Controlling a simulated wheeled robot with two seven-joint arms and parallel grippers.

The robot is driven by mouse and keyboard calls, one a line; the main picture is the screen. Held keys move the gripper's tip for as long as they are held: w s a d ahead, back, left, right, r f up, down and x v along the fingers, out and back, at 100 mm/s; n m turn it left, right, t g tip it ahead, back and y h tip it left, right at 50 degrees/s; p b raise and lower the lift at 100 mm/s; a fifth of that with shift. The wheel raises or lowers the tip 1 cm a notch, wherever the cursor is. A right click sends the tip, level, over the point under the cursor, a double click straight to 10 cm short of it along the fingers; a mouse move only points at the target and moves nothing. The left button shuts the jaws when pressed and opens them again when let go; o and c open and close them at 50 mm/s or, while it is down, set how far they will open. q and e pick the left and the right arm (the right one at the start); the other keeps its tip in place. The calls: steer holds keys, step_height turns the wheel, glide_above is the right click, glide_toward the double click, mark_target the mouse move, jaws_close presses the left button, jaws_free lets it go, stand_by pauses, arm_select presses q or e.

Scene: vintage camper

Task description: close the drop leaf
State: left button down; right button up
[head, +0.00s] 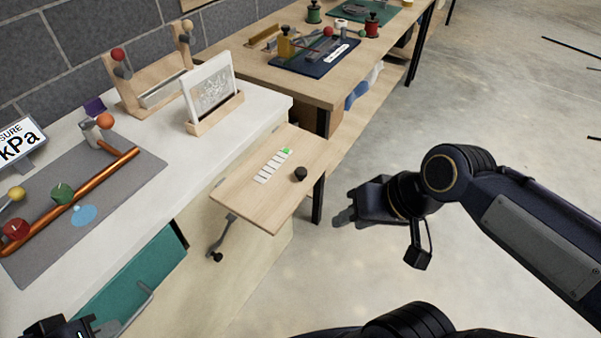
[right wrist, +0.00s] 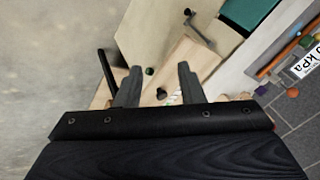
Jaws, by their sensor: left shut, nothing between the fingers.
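The drop leaf (head: 245,193) is a light wooden panel standing out level from the end of the white-topped counter (head: 225,150). It carries a strip of pale labels with one green end and a black knob (head: 300,174). A grey support bracket (head: 229,225) with a dark knob (head: 217,257) hangs below its front edge. The leaf also shows in the right wrist view (right wrist: 187,55). My right gripper (head: 343,218) is open and empty, apart from the leaf on its right. My left gripper (head: 108,328) is shut and empty at the bottom left, partly cut off.
A teal drawer front (head: 140,275) with a handle is below the counter. A grey mat (head: 130,185) with a copper pipe, a wooden stand (head: 145,85) and a framed panel (head: 211,92) are on top. A workbench (head: 300,80) stands behind the leaf. Open floor lies right.

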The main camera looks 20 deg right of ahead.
steer(key=w+m+g, duration=0.1)
steer(key=w, duration=0.2)
steer(key=w+d+r+m+g, duration=0.1)
steer(key=w, duration=0.3)
steer(key=w+d+r+m+h, duration=0.1)
steer(key=w, duration=0.3)
steer(key=shift+w+d+m+g, duration=0.1)
steer(key=shift+m+g, duration=0.3)
jaws_close()
steer(key=m+g+h, duration=0.2)
steer(key=m+h, duration=0.1)
steer(key=m, duration=0.1)
glide_toward(310, 187)
step_height(310, 187, down, 7)
steer(key=shift+r+b, duration=0.1)
steer(key=shift+b, duration=0.75)
